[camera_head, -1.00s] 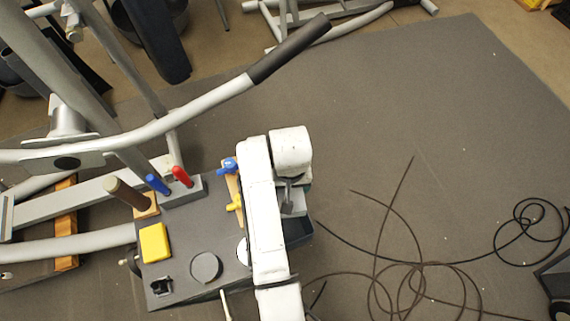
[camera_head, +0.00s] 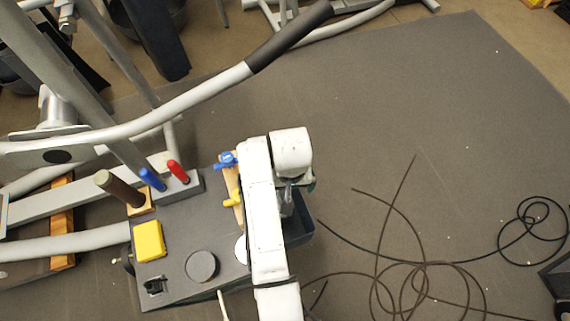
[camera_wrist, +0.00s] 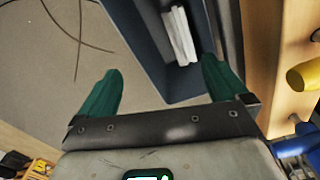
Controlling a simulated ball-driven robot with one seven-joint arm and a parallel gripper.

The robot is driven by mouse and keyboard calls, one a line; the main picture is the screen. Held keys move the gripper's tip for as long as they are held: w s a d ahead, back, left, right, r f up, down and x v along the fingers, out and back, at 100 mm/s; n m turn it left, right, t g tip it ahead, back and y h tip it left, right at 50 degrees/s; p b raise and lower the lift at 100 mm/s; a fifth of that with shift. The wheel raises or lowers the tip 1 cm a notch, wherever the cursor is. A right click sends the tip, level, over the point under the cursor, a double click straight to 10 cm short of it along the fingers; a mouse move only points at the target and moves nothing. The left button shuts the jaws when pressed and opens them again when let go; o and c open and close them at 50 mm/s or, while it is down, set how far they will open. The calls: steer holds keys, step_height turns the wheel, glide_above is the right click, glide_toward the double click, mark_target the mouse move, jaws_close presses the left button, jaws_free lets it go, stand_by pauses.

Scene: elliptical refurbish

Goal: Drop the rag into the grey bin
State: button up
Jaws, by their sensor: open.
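The bin (camera_head: 298,236), dark blue-grey, stands against the right side of the workbench, partly hidden by my arm. In the wrist view its wall (camera_wrist: 148,62) lies just beyond my fingertips. A pale folded rag (camera_wrist: 180,36) shows within the bin's walls, apart from my fingers; whether it rests on the bottom is hard to tell. My gripper (camera_wrist: 160,76) has green fingers spread wide with nothing between them, and is above the bin. In the head view the gripper (camera_head: 299,186) is mostly hidden by my white wrist.
The grey workbench (camera_head: 190,235) carries a yellow block (camera_head: 149,241), a round dark disc (camera_head: 202,266) and a holder with blue and red handles (camera_head: 178,184). An elliptical's grey bar (camera_head: 175,108) crosses at left. Black cable (camera_head: 385,262) lies on the open floor at right.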

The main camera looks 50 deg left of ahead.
steer(key=shift+r, duration=0.1)
step_height(320, 180, up, 11)
steer(key=shift+f+b, duration=0.2)
steer(key=shift+b, duration=0.2)
stand_by(0.4)
steer(key=w+d+f+m, duration=0.1)
steer(key=d+f+m, duration=0.15)
steer(key=d, duration=0.65)
steer(key=w+d+f+m, duration=0.1)
steer(key=d+f, duration=0.2)
steer(key=d, duration=0.6)
steer(key=w+d+f+m, duration=0.2)
steer(key=d+f, duration=0.1)
steer(key=d, duration=0.6)
steer(key=s+d+m, duration=0.3)
steer(key=s+d, duration=0.5)
steer(key=d, duration=0.2)
steer(key=s+d+m+t+b, duration=0.1)
steer(key=s+d+m, duration=0.2)
steer(key=s+d, duration=0.5)
steer(key=d, duration=0.3)
steer(key=shift+s+r, duration=0.15)
steer(key=shift+d, duration=0.1)
